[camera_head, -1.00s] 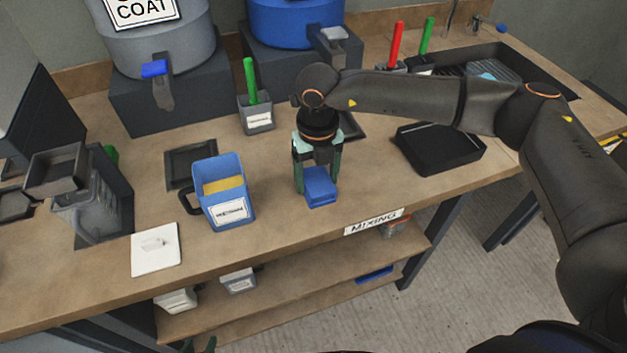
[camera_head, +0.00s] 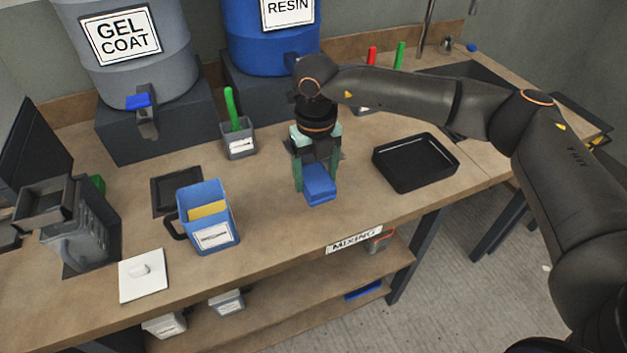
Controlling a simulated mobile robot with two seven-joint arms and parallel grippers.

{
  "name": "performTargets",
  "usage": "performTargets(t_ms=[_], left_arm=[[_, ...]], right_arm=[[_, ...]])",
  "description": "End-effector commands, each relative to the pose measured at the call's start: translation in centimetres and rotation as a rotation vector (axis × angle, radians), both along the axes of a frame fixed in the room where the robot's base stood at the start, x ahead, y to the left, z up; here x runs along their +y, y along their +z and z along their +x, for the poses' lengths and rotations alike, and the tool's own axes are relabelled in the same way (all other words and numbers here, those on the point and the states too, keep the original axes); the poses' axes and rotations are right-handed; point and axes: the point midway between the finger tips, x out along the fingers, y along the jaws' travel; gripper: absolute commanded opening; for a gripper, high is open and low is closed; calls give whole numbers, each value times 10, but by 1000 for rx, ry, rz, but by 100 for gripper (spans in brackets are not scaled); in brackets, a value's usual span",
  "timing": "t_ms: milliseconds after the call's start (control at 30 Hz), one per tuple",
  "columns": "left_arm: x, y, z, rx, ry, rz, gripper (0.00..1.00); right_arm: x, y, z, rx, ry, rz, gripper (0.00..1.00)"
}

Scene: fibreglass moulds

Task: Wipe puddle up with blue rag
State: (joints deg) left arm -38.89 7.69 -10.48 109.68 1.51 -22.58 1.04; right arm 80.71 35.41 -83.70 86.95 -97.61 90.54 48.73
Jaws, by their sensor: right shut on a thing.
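My right gripper (camera_head: 317,181) points down over the middle of the worktop (camera_head: 270,215). It is shut on the blue rag (camera_head: 320,190), which looks like a small folded block between the green fingers. The rag is at or just above the wood; I cannot tell whether it touches. I cannot make out a puddle; any liquid under the rag or gripper is hidden. My left gripper is not in view.
A blue jug (camera_head: 208,222) stands left of the rag, with a white lid-like square (camera_head: 143,275) in front. A black tray (camera_head: 415,165) lies to the right. A grey cup with a green-handled tool (camera_head: 239,142) stands behind.

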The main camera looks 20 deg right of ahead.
Motion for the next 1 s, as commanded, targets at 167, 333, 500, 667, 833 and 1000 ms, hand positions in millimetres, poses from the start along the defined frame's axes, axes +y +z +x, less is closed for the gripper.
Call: performTargets(t_ms=[167, 333, 500, 667, 833, 1000], left_arm=[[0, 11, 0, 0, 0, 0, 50], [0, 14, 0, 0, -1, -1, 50], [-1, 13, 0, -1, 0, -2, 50], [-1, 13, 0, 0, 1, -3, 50], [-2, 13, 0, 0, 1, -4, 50], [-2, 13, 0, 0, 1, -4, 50]], right_arm=[[-4, 19, 4, -2, 0, 1, 22], [-5, 24, 5, -1, 1, 1, 22], [-5, 23, 5, -1, 1, 1, 22], [-5, 23, 5, -1, 1, 1, 22], [-5, 23, 5, -1, 2, 1, 22], [-5, 23, 4, -1, 2, 1, 22]])
